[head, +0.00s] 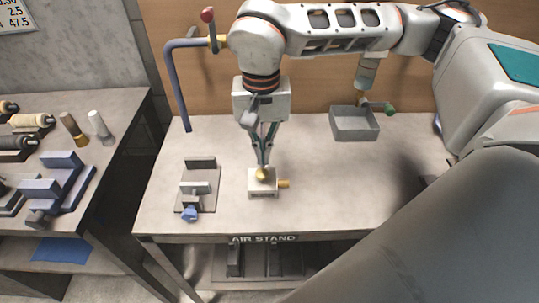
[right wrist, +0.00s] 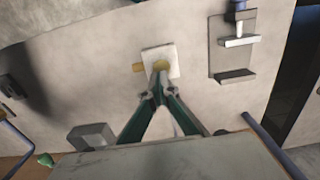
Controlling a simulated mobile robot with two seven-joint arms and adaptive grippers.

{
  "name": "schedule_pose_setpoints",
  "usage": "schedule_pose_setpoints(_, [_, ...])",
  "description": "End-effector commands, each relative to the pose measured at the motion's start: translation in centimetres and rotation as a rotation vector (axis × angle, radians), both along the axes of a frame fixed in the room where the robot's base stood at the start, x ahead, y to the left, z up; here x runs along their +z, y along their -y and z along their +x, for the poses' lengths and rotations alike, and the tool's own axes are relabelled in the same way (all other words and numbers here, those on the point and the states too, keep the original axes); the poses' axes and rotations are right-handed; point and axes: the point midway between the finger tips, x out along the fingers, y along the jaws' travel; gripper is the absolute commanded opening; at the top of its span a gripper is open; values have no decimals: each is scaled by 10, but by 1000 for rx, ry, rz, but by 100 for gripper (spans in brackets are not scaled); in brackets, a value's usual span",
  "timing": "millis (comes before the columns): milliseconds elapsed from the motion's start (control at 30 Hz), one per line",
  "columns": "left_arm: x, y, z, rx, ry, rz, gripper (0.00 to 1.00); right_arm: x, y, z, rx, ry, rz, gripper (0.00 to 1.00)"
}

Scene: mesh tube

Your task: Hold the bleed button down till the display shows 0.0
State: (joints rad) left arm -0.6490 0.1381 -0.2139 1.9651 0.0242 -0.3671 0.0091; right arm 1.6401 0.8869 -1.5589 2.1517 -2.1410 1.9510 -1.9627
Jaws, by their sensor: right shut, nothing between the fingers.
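A small pale block (head: 256,188) stands on the bench near its front edge. It has a brass side fitting and a brass knob on top, which looks like the bleed button (head: 263,174). In the right wrist view, the block (right wrist: 174,54) and the button (right wrist: 161,64) also show. My right gripper (head: 263,162) points down, shut and empty, with its tips right at the button. I cannot tell whether the button is pressed in. My left gripper is out of view.
A grey clamp fixture (head: 199,187) with a blue knob stands left of the block. A bent blue-grey pipe (head: 177,85) with a red-knobbed lever rises behind it. A grey open tray (head: 354,124) sits back right, below a green-knobbed tap. The bench (head: 325,190) right of the block is clear.

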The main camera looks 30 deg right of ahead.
Motion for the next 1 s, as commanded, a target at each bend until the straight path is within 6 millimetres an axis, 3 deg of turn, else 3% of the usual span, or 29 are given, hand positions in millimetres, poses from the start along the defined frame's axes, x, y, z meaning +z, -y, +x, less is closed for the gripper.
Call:
schedule_pose_setpoints(200, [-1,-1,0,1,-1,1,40,49,1,3,-5,9,0,0])
schedule_pose_setpoints(400, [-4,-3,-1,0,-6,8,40,77,1,2,-5,7,0,0])
schedule_pose_setpoints(600, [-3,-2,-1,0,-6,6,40,86,1,2,-3,5,0,0])
schedule_pose_setpoints(1000, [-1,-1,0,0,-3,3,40,87,1,2,-3,5,1,0])
